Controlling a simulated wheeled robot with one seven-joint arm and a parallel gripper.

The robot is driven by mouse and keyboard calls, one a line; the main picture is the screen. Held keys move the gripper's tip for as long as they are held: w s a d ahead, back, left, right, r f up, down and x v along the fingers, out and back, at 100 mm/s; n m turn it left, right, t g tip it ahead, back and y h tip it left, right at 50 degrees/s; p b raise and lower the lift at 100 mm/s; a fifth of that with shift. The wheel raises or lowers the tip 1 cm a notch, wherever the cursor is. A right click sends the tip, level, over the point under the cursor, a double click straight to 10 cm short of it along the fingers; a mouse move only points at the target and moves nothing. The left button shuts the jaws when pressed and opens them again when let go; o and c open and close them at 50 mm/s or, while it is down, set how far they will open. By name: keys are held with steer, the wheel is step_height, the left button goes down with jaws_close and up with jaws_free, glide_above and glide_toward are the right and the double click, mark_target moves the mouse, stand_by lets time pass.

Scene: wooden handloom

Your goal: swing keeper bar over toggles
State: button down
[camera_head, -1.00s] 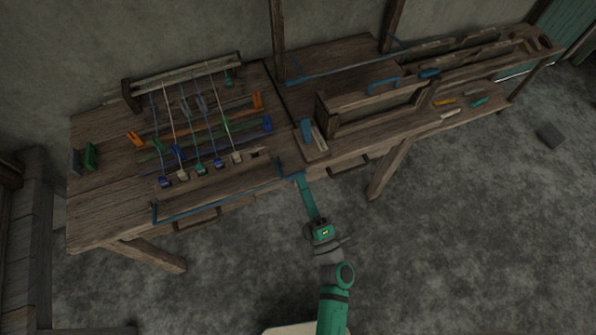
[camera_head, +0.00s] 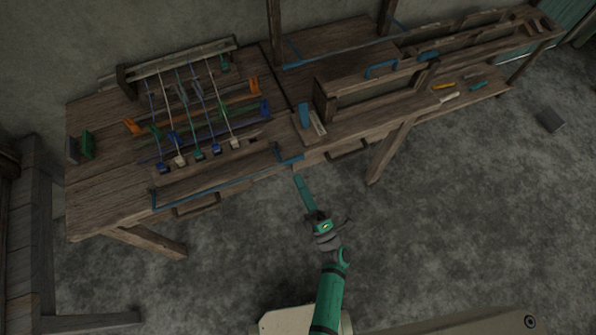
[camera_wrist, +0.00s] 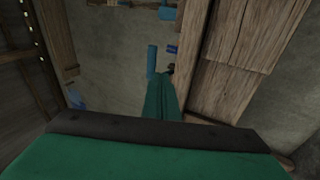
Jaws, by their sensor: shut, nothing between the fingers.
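The keeper bar (camera_head: 205,193) looks like a thin blue bar along the front edge of the loom table, with an upturned end at the left. A row of several small toggles (camera_head: 199,154), blue, white and green, stands on the table behind it, with cords running back from them. The bar lies in front of the toggles, not over them. My gripper (camera_head: 297,179) is shut and empty, just off the table's front edge, right of the bar and apart from it. In the wrist view its long green fingers (camera_wrist: 163,100) are together.
A short blue piece (camera_head: 289,158) sits at the table edge behind my fingertip. A wooden frame with a blue handle (camera_head: 381,68) stands to the right. Orange and blue blocks stand around the cords. The floor in front is clear.

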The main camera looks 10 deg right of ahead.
steer(key=s+d+f+m+t+h, duration=0.1)
steer(key=s+d+f+t, duration=0.1)
steer(key=s+f+t, duration=0.3)
steer(key=shift+s+f+t, duration=0.3)
steer(key=shift+s+f, duration=0.05)
steer(key=shift+f, duration=1.65)
steer(key=shift+a, duration=0.1)
steer(key=x, duration=1.4)
steer(key=shift+w, duration=0.1)
